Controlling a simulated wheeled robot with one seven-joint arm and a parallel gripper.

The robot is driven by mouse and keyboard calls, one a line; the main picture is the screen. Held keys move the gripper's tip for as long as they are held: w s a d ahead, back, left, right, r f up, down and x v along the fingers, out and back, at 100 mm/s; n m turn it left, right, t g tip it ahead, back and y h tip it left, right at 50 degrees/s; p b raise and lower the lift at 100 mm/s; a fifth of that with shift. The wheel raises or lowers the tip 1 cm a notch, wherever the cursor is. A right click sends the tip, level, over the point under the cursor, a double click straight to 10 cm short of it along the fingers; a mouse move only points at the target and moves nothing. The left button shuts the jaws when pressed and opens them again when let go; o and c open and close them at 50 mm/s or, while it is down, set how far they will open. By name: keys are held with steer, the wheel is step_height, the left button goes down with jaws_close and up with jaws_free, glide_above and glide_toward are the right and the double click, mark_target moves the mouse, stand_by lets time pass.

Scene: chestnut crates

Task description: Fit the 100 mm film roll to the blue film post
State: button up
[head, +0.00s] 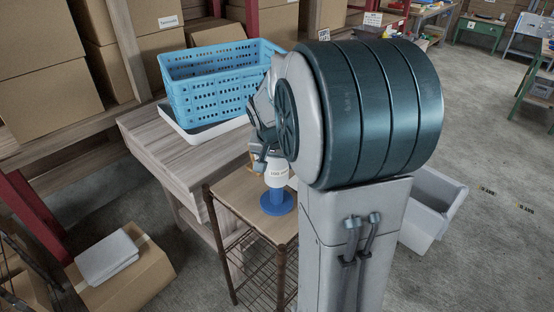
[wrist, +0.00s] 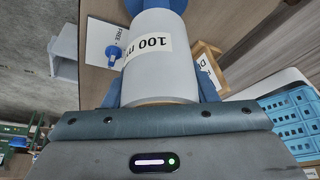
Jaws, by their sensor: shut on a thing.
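The film roll (wrist: 158,75) is a white cylinder with a "100 mm" label, seen close up in the wrist view. In the head view the roll (head: 278,176) is partly hidden by my arm. My gripper (wrist: 160,92) is shut on the roll, with a finger on either side. The blue film post (head: 277,203) stands on the small wooden-topped stand, directly under the roll in the head view. A blue piece (wrist: 155,5) shows beyond the roll's far end in the wrist view. I cannot tell whether the roll is around the post's top or just above it.
A blue perforated crate (head: 212,85) sits on a white tray on the wooden bench (head: 165,150) at left. A grey bin (head: 430,205) is behind my arm.

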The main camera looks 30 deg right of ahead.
mark_target(274, 166)
steer(key=shift+f+b, duration=3.7)
steer(key=shift+f, duration=0.45)
steer(key=o, duration=1.2)
steer(key=v, duration=1.4)
steer(key=shift+w+d, duration=0.1)
